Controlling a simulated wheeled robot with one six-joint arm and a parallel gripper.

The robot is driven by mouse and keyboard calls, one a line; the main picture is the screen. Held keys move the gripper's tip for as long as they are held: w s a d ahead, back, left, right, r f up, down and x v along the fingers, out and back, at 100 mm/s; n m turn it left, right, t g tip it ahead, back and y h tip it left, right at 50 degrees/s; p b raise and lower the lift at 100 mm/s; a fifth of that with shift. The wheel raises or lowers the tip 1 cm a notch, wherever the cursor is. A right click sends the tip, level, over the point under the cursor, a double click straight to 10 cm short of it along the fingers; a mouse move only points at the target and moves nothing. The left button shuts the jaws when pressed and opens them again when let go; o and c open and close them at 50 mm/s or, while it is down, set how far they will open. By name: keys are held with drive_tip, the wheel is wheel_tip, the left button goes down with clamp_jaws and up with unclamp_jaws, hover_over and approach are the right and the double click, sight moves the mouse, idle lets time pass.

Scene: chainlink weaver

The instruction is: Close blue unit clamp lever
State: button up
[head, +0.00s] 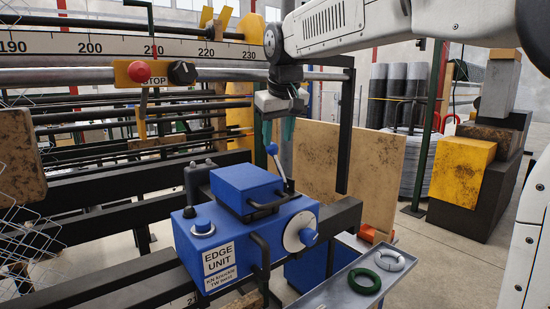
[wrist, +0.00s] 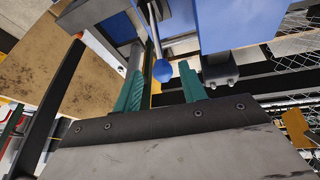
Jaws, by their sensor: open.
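The blue edge unit (head: 245,225) sits on a dark rail in the middle of the head view. Its clamp lever (head: 279,165) is a thin metal rod with a blue ball knob, standing up and leaning left from the unit's back right side. My gripper (head: 277,131) points down just above the knob, with its green fingers apart and empty. In the wrist view, the lever's blue knob (wrist: 162,70) shows between the two green fingertips (wrist: 160,82), slightly beyond them. I cannot tell whether any finger touches it.
A grey tray (head: 335,293) with a green ring (head: 364,281) and a white ring (head: 390,260) is at the front right. A tan board (head: 345,170) stands behind the unit. A red stop button (head: 139,71) is on the machine at the left.

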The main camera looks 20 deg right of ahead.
sight(276, 154)
drive_tip(key=x, duration=0.7)
drive_tip(key=shift+w+d+f, duration=0.1)
drive_tip(key=shift+w+f, duration=0.15)
clamp_jaws()
